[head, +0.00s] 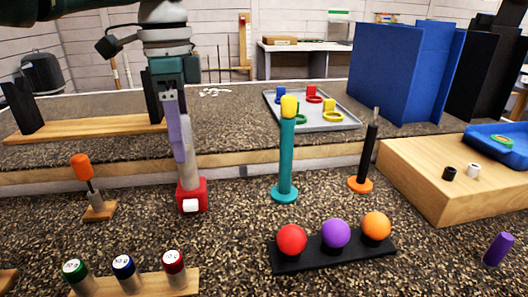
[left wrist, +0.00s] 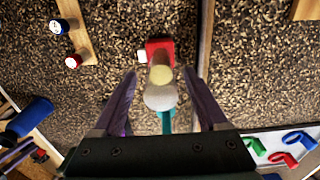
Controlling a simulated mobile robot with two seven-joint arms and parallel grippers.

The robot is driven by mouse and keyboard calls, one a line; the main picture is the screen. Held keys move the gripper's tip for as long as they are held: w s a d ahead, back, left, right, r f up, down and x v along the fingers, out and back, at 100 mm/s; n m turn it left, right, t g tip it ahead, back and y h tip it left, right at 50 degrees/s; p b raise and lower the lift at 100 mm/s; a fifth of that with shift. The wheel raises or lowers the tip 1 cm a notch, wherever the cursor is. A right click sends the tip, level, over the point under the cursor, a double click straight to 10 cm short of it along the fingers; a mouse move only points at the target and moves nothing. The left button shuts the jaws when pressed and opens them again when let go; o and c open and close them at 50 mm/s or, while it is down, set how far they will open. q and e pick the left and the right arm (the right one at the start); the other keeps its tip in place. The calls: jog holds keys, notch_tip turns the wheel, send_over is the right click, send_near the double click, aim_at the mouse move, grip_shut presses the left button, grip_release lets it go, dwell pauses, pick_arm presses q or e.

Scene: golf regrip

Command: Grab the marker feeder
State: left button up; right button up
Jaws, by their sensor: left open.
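The marker feeder appears to be the upright grey tube (head: 189,158) on a red base (head: 199,190) with a white part at its front. In the left wrist view the red base (left wrist: 159,45) shows beyond the pale round end of the tube (left wrist: 160,98). My left gripper (head: 182,148) comes down from above at the tube. Its purple fingers (left wrist: 160,74) are open, one on each side of the tube, with gaps visible in the left wrist view. Contact is not visible. The gripper hides part of the tube in the head view. My right gripper is not in view.
An orange-topped tool (head: 82,168) stands left, a teal post (head: 287,160) and a black post (head: 369,155) right. In front are a rack of numbered cylinders (head: 185,280) and a black ball holder (head: 335,257). A wooden box (head: 445,200) is at right.

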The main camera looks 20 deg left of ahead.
pick_arm(q)
jog(key=shift+f, duration=0.3)
jog(key=shift+c, duration=0.3)
grip_shut()
dwell(0.9)
